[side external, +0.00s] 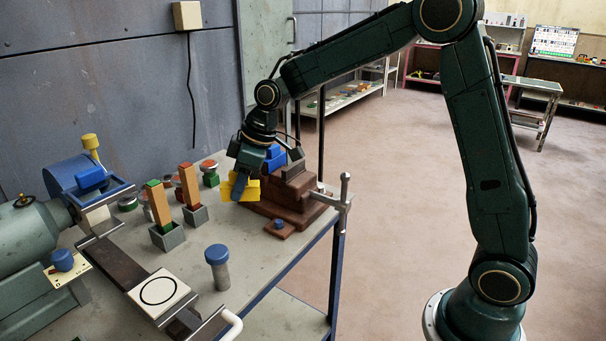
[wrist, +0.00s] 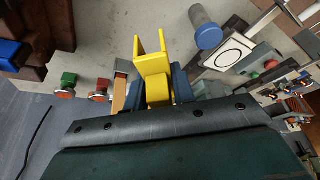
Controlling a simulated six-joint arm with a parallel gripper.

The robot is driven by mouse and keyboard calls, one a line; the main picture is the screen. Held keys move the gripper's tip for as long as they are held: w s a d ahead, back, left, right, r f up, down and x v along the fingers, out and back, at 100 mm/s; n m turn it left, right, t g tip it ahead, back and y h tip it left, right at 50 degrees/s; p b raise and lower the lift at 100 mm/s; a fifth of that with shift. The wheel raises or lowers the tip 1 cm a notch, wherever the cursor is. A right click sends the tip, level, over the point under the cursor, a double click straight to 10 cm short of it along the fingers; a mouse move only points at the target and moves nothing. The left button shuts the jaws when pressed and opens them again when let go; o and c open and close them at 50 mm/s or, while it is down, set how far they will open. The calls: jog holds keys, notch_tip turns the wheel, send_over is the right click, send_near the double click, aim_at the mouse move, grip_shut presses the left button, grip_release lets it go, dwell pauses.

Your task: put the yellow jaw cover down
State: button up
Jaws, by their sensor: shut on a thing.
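The yellow jaw cover (side external: 252,190) is between the fingers of my gripper (side external: 240,186), above the bench near the brown stepped block (side external: 291,200). In the wrist view the cover (wrist: 153,62) is a yellow channel shape with two upright flanges, pointing away from my gripper (wrist: 158,92), whose blue-grey fingers close on its sides. My gripper is shut on it. A blue piece (side external: 275,156) sits at the brown block, partly behind my gripper. I cannot tell whether the cover touches the block or the bench.
Left of my gripper stand upright orange bars in grey holders (side external: 167,235) and red-and-green knobs (side external: 209,173). A blue-capped post (side external: 217,267) and a white plate with a black ring (side external: 158,291) are nearer.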

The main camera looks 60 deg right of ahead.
jog(key=n, duration=0.1)
jog(key=r+n+g, duration=0.1)
jog(key=n, duration=0.1)
jog(key=n+y, duration=0.1)
jog(key=shift+d+r+n, duration=0.1)
jog(key=shift+r+n, duration=0.25)
jog(key=shift+n, duration=0.05)
jog(key=n, duration=0.1)
jog(key=r+n+g, duration=0.1)
jog(key=n, duration=0.1)
jog(key=s+d+n+g, duration=0.1)
jog(key=n, duration=0.1)
jog(key=shift+d+r+y, duration=0.1)
jog(key=shift+r+y, duration=0.2)
jog(key=shift+y, duration=0.1)
send_over(251, 258)
jog(key=d, duration=0.2)
jog(key=f, duration=1.5)
jog(key=shift+a+f, duration=0.25)
jog(key=shift+f, duration=0.15)
jog(key=shift+f, duration=1.95)
jog(key=shift+f, duration=0.2)
jog(key=o, duration=1)
jog(key=shift+r, duration=0.1)
